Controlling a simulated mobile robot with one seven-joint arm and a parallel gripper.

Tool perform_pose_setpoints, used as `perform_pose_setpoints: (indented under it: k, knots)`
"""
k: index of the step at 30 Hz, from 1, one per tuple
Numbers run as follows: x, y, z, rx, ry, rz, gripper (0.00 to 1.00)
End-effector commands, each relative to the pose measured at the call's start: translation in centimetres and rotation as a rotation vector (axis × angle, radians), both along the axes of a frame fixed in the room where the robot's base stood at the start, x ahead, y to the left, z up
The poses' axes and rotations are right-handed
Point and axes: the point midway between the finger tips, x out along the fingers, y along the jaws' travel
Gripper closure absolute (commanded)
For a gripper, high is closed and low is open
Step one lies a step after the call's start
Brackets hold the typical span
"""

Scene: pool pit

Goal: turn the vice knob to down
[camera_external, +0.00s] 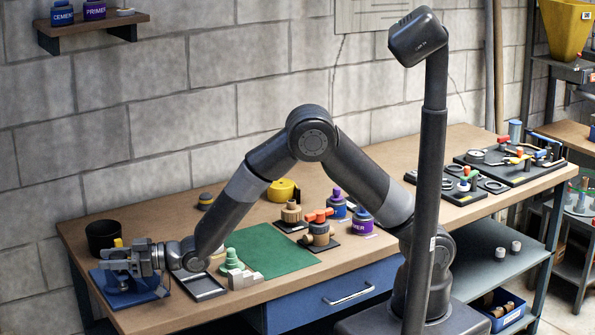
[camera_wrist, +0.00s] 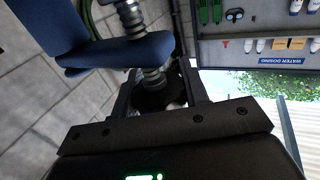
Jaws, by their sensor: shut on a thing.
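The blue vice (camera_external: 125,290) stands at the left end of the bench, with its metal screw parts above the base. In the wrist view its blue body (camera_wrist: 115,52) fills the upper left. A ribbed metal screw runs from it to the dark round vice knob (camera_wrist: 158,96). My gripper (camera_external: 150,257) reaches the vice from the right, low over the bench. In the wrist view the two fingers of my gripper (camera_wrist: 158,88) stand on either side of the knob and are shut on it. The fingers hide part of the knob, and its turn angle is unclear.
A black cup (camera_external: 102,237) stands behind the vice. Cans and fittings (camera_external: 320,230) stand further right. The wall is close behind the bench.

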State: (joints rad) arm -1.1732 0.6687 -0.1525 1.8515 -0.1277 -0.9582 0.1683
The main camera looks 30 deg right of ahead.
Motion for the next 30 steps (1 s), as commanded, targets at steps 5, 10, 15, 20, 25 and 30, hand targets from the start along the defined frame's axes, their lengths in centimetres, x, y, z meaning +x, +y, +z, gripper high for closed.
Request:
perform_pose_setpoints:
  k: [5,10,15,20,25,30]
  knots:
    - [0.08,-0.05,0.02,0.000,0.001,-0.025,0.82]
    - [0.07,-0.04,0.02,0.000,0.001,-0.024,0.82]
    - [0.07,-0.04,0.02,0.000,0.000,-0.024,0.46]
    - [0.06,-0.04,0.02,0.000,0.000,-0.024,0.37]
    - [0.05,-0.06,0.01,0.000,0.000,-0.024,0.37]
    - [-0.33,-1.02,0.00,-0.001,0.002,-0.025,0.37]
